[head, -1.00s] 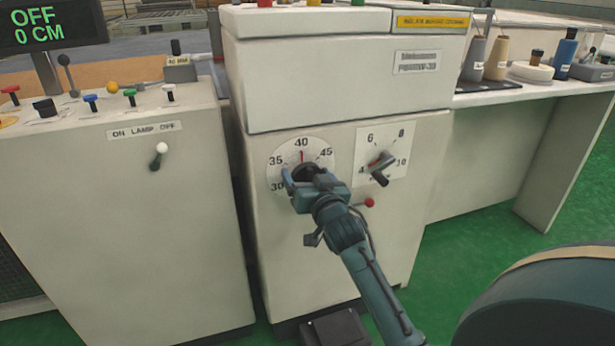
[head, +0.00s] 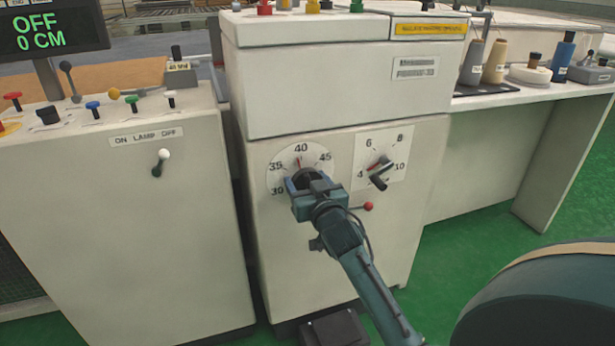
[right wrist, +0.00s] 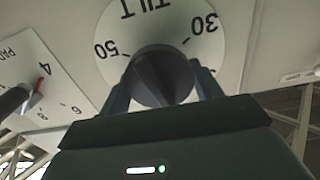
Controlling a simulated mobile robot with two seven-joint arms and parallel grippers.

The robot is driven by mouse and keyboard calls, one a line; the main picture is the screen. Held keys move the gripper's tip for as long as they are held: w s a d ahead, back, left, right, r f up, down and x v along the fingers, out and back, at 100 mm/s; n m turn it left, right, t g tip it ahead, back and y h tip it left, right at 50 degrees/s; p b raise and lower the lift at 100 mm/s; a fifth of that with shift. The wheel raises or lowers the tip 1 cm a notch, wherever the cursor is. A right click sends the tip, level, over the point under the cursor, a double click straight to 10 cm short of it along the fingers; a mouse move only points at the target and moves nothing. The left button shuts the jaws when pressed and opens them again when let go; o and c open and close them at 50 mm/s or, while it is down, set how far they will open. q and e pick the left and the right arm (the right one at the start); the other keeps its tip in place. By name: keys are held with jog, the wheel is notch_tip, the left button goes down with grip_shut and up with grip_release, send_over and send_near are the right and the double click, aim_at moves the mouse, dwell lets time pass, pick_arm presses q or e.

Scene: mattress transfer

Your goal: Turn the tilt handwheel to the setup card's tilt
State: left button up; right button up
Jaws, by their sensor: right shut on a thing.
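The tilt dial (head: 318,156) is a round white plate on the front of the pale cabinet, marked 30 to 45 in the head view. Its red pointer (head: 298,163) stands close to 40, slightly on the 35 side. My right gripper (head: 305,181) is in front of the dial and covers its lower part. In the right wrist view its two fingers are shut on either side of the dark tilt handwheel (right wrist: 160,77). The dial (right wrist: 205,55) shows upside down there, with TILT, 30 and 50 readable. I cannot make out a setup card. My left gripper is out of view.
A second dial plate (head: 399,145) with a black crank (head: 378,174) is just right of the tilt dial. A red-knobbed lever (head: 368,206) sits below it. A lamp switch (head: 161,162) is on the left cabinet. The display (head: 48,28) reads OFF, 0 CM.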

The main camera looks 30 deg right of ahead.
jog(key=shift+r+n+p, duration=0.25)
jog(key=shift+n+p, duration=0.15)
jog(key=n+p, duration=0.3)
jog(key=n, duration=0.1)
jog(key=shift+a+n, duration=0.1)
jog(key=shift+n, duration=0.2)
jog(key=n+p, duration=0.1)
jog(key=n, duration=0.2)
jog(key=shift+w+f+n, duration=0.1)
jog(key=shift+f+n, duration=0.05)
jog(key=shift+n, duration=0.15)
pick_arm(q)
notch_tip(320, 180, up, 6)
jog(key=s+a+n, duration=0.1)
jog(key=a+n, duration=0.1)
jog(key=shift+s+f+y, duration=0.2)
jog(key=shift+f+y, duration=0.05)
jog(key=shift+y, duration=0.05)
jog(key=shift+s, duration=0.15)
pick_arm(e)
jog(key=shift+n, duration=0.3)
jog(key=o, duration=0.7)
jog(key=shift+c, duration=0.2)
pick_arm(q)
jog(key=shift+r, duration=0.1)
pick_arm(e)
jog(key=o, duration=0.3)
jog(key=shift+f, duration=0.15)
